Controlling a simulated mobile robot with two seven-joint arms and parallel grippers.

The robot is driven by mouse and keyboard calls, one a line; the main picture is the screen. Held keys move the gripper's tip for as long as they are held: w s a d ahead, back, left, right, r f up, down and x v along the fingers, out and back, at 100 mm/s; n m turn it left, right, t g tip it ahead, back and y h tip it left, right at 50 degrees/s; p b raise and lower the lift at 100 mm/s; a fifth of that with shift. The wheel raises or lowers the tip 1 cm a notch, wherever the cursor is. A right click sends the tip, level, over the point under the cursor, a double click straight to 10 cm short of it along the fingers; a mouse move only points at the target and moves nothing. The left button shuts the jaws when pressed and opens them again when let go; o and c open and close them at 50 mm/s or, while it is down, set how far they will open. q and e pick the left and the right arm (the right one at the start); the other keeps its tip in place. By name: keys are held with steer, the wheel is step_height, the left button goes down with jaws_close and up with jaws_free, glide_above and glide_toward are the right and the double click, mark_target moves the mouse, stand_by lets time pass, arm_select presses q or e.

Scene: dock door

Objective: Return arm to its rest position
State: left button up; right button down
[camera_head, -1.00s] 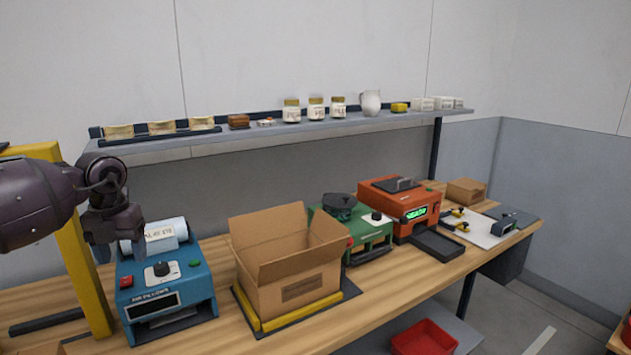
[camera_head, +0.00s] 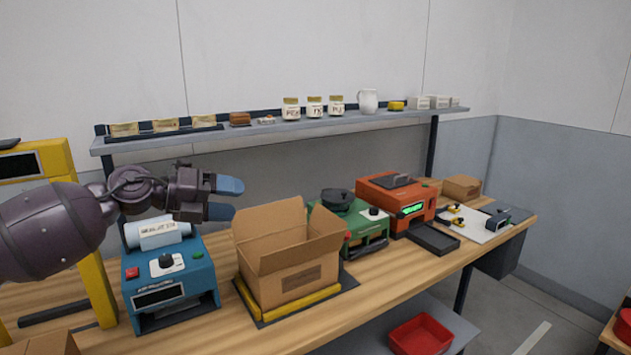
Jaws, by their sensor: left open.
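My left gripper (camera_head: 226,199) is in the head view, its arm coming in from the left. Its two blue-tipped fingers point right and stand apart, with nothing between them. It is above the bench, over the right side of the blue air-pillow machine (camera_head: 168,285) and to the left of the open cardboard box (camera_head: 290,278). My left forearm covers part of the yellow frame (camera_head: 60,160). My right gripper is not in view.
The box sits on a yellow-edged platform (camera_head: 262,318) on the wooden bench (camera_head: 370,270). A green machine (camera_head: 365,232) and an orange machine (camera_head: 395,205) stand to its right. A shelf (camera_head: 280,130) with jars runs behind. A red bin (camera_head: 420,336) is below.

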arm_select(q)
steer(key=s+a+f+n+t+y, duration=0.2)
steer(key=s+f+n+t+y, duration=0.15)
steer(key=f+n, duration=0.45)
steer(key=s+a+f+n+t+y, duration=0.1)
steer(key=s+f+n+t+y, duration=0.1)
steer(key=f+n+t, duration=0.5)
steer(key=s+a+f+n+t+y, duration=0.1)
steer(key=s+a+f+n+y, duration=0.15)
steer(key=f+n, duration=0.6)
steer(key=s+a+f+n+g+y, duration=0.2)
steer(key=s+f+n, duration=0.4)
steer(key=s+f, duration=0.4)
steer(key=s+a+f+n+g+y, duration=0.3)
steer(key=s+f+n, duration=0.3)
steer(key=s+f, duration=0.4)
steer(key=s, duration=0.5)
steer(key=shift+a+f+y, duration=0.2)
steer(key=shift+a+y, duration=0.2)
steer(key=shift+s+g, duration=0.15)
steer(key=shift+g, duration=0.1)
